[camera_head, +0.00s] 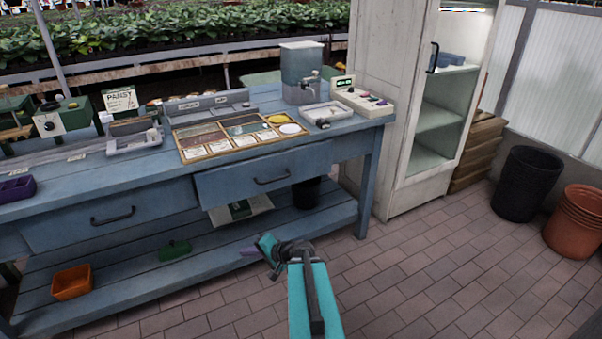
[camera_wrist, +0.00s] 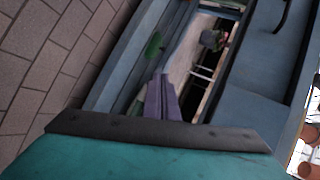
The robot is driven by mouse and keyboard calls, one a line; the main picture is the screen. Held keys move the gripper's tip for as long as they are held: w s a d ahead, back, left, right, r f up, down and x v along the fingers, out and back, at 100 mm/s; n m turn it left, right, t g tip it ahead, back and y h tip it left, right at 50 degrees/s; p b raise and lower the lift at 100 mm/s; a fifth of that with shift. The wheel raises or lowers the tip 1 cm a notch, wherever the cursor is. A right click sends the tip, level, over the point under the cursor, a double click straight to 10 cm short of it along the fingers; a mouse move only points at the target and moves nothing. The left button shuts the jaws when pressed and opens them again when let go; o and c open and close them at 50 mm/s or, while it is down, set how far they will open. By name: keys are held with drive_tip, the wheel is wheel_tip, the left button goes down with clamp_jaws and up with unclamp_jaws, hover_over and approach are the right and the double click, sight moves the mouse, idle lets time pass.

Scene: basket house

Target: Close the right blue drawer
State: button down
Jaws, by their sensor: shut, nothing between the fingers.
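My gripper (camera_head: 248,251) is low in front of the bench, below and apart from the drawer, by the lower shelf's front edge. In the wrist view its purple fingers (camera_wrist: 162,98) are together and empty. Blue bench woodwork fills the right of that tilted view, with part of a dark handle (camera_wrist: 283,14) at the top.
The left drawer (camera_head: 70,230) has its own handle. The lower shelf (camera_head: 125,278) holds an orange bin (camera_head: 72,282), a green item (camera_head: 174,249) and a dark pot (camera_head: 306,192). A white cabinet (camera_head: 385,110) stands right of the bench. Tiled floor (camera_head: 440,260) is open at right.

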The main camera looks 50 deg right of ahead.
sight(297, 164)
drive_tip(key=s+d+r+m+t+h, duration=0.2)
drive_tip(key=s+d+r+m+h, duration=0.1)
drive_tip(key=d+r, duration=0.6)
drive_tip(key=s+d+r+m+t+h+b, duration=0.1)
drive_tip(key=s+d+r+m+h, duration=0.3)
drive_tip(key=d, duration=1.3)
drive_tip(key=s+r+t+h, duration=0.1)
drive_tip(key=s+r+h, duration=0.1)
drive_tip(key=s+r, duration=0.2)
drive_tip(key=shift+s+r+m+b, duration=0.2)
drive_tip(key=shift+r+m+b, duration=0.1)
drive_tip(key=shift+r, duration=0.55)
drive_tip(key=shift+w, duration=0.1)
drive_tip(key=shift+r+x, duration=0.2)
drive_tip(key=shift+x, duration=3.25)
drive_tip(key=shift+r+x, duration=0.15)
drive_tip(key=shift+x, duration=3.3)
